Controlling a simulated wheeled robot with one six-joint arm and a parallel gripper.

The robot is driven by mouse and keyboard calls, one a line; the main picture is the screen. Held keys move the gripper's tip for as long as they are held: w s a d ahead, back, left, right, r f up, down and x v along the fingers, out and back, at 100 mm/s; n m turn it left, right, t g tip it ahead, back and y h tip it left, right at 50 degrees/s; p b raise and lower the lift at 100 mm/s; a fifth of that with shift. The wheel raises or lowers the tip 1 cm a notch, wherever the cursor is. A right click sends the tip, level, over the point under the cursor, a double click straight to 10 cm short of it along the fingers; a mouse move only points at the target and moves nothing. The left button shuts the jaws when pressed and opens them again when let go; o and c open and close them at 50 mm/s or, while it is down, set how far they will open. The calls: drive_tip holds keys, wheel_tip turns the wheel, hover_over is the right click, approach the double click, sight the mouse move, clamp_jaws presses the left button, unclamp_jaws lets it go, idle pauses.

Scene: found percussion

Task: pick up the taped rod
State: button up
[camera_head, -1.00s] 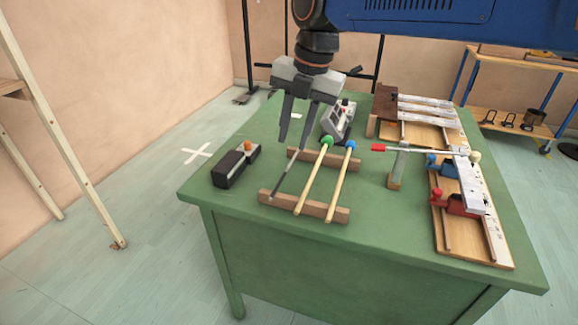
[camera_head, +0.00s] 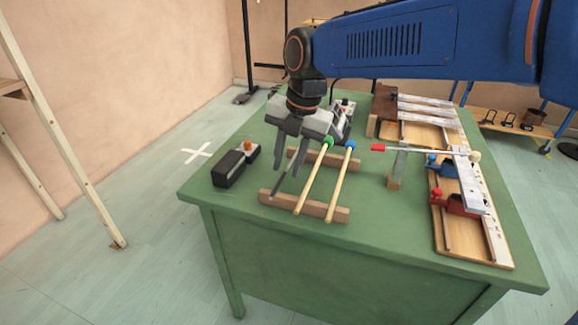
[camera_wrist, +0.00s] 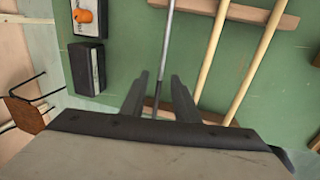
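A thin grey rod (camera_head: 273,192) lies across two wooden rails, left of two pale mallets. I cannot make out tape on it. In the wrist view the rod (camera_wrist: 167,45) runs between the two fingers of my gripper (camera_wrist: 160,80). My gripper (camera_head: 286,171) is open, pointing down over the rod; the fingers hide part of it in the head view. Whether the fingertips are level with the rod or above it I cannot tell. The green-headed mallet (camera_head: 313,180) is just to the right, then the blue-headed one (camera_head: 340,185).
The front wooden rail (camera_head: 320,209) bears the rod and mallets on the green table (camera_head: 230,203). A black box (camera_head: 229,170) stands to the left. A red-tipped stick (camera_head: 400,149) and a board with red and blue clamps (camera_head: 497,245) are at right.

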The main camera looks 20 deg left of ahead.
clamp_jaws()
